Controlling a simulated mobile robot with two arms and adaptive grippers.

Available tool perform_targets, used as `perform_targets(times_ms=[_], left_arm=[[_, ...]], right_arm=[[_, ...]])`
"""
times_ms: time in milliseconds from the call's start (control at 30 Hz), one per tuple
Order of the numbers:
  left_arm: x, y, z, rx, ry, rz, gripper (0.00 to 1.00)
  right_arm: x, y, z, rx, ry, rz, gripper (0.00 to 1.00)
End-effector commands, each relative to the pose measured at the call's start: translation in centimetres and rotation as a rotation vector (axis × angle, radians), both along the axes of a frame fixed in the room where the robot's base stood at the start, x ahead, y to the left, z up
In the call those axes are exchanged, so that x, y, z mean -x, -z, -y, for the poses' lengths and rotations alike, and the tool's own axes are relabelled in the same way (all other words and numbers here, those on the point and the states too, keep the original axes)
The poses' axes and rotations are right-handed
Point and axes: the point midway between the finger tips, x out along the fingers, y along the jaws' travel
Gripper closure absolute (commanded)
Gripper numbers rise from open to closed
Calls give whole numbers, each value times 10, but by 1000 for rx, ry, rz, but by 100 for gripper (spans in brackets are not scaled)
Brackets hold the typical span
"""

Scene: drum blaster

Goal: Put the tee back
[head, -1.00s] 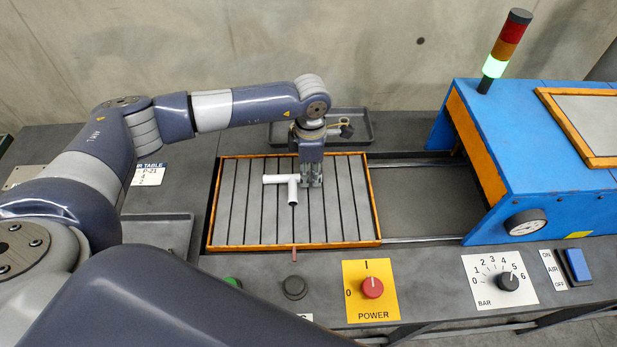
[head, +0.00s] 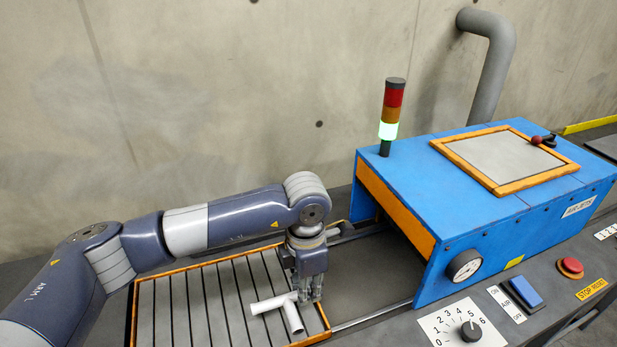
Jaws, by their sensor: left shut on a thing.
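The tee (head: 266,304) is a white T-shaped pipe fitting over the right part of the slatted grey tray (head: 178,307) with an orange frame. One arm of the tee points left and another points toward the front. My left gripper (head: 309,297) points down and is shut on the tee's right end, with its fingers hiding that end. I cannot tell whether the tee touches the slats or is slightly above them. My right gripper is not in view.
The blue blaster cabinet (head: 437,190) stands right of the tray, with rails (head: 372,315) running toward its opening. A signal tower (head: 390,115) on it glows green. The front panel carries a black knob (head: 470,331), a blue switch (head: 522,292) and a red stop button (head: 570,266).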

Motion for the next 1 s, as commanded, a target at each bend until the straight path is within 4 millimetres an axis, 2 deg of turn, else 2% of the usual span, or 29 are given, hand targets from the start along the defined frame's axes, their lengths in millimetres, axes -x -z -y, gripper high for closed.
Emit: perform_targets(times_ms=[133, 267, 667, 1000], left_arm=[[1, -2, -3, 1, 31, 0, 100], [5, -6, -13, 5, 146, 1, 100], [34, -26, -62, 17, 792, 5, 100], [67, -43, -102, 15, 1364, 11, 100]], right_arm=[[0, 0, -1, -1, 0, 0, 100], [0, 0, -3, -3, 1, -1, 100], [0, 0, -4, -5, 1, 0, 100], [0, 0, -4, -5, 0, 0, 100]])
